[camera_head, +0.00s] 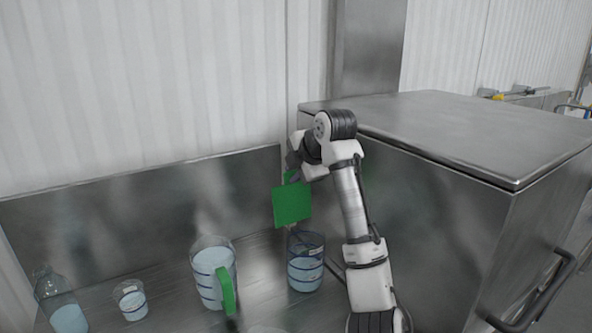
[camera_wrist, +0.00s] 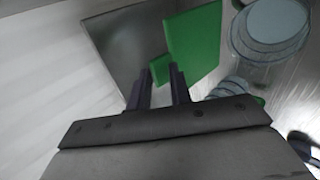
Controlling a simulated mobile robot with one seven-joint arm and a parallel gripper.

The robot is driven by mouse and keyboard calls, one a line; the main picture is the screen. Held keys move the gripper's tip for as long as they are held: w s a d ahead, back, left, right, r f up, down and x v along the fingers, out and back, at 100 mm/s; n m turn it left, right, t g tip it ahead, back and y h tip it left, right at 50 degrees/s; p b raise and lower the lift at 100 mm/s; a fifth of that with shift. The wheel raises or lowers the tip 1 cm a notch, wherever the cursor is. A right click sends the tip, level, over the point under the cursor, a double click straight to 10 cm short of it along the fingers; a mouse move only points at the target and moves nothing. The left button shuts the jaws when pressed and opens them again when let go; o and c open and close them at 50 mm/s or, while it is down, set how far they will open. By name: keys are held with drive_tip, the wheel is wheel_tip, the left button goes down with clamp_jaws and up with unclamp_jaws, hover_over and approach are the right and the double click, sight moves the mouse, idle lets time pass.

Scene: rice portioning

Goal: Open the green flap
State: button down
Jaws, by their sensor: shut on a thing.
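The green flap (camera_head: 292,205) is a flat square plate beside the left wall of the large metal box (camera_head: 440,215). My gripper (camera_head: 293,176) is at its top edge and is shut on a small green tab there. In the wrist view, the flap (camera_wrist: 194,45) stands just beyond my gripper (camera_wrist: 161,72), with the green tab between the two dark fingers. The flap stands out from the metal around it. Its hinge and any opening behind it cannot be made out.
Below the flap, a clear container (camera_head: 305,270) stands on the metal counter. A jug with a green handle (camera_head: 212,275), a small cup (camera_head: 131,301) and a bottle (camera_head: 62,305) stand to its left. A low metal backsplash (camera_head: 150,200) runs behind them.

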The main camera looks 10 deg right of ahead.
drive_tip(key=shift+f, duration=0.1)
drive_tip(key=c, duration=1.6)
unclamp_jaws()
drive_tip(key=shift+o, duration=0.2)
drive_tip(key=b+v, duration=0.4)
drive_tip(key=v, duration=0.9)
drive_tip(key=shift+s, duration=0.25)
